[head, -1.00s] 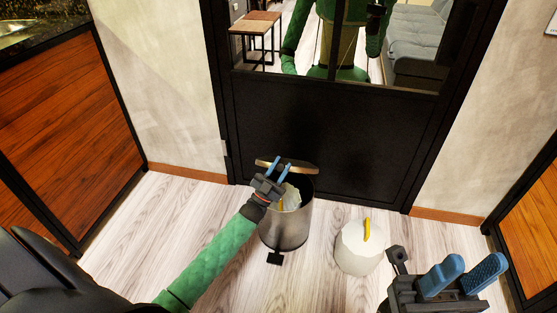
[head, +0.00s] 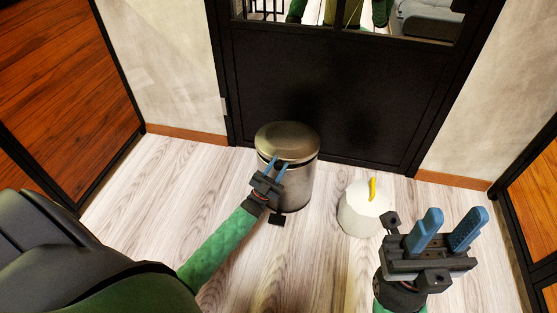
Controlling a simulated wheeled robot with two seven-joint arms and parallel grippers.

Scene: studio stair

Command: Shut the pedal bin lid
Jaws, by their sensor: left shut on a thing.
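The pedal bin (head: 300,183) is a metal cylinder standing on the floor in front of the black door. Its round lid (head: 287,137) lies down over the top, and the inside is hidden. The black pedal (head: 276,219) is at the bin's front foot. My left gripper (head: 277,164) is at the lid's front edge, its blue fingers shut on the lid there. My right gripper (head: 458,225) is open and empty at the lower right, apart from the bin.
A white round object (head: 360,210) with a yellow piece (head: 373,189) on top stands right of the bin. The black door (head: 330,95) is close behind the bin. A wood-fronted cabinet (head: 65,75) stands at the left. Floor is clear around the bin's left side.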

